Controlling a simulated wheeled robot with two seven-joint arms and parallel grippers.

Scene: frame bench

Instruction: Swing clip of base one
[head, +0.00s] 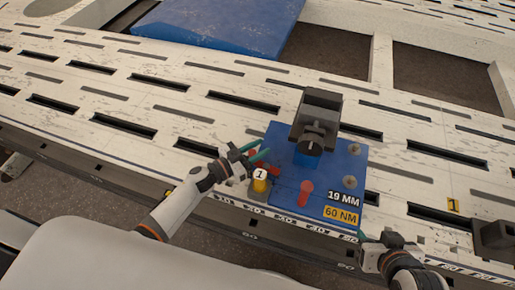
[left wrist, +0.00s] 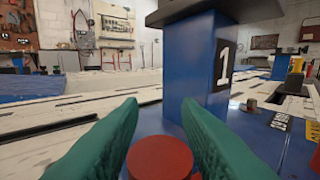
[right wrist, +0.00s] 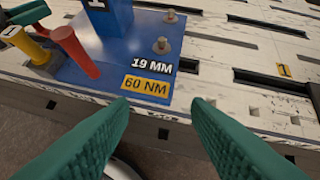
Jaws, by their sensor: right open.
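Base one is a blue plate (head: 315,165) on the white slotted bench, with a blue post under a dark clamp head (head: 316,118). The post bears a "1" in the left wrist view (left wrist: 208,70). My left gripper (head: 256,152) is at the plate's left edge. Its green fingers stand apart on either side of a red round-ended handle (left wrist: 160,158), seen end-on and filling the gap; it looks gripped. Another red handle (head: 304,193) stands on the plate's front. My right gripper (right wrist: 160,108) is open and empty, in front of the plate's front right corner.
A yellow cylinder with a "1" tag (head: 260,182) stands beside the plate's front left. Two bolts (head: 352,148) stand on its right side, near the labels "19 MM" and "60 NM" (head: 341,215). A dark block (head: 494,238) is at far right. A blue pad (head: 215,25) lies behind.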

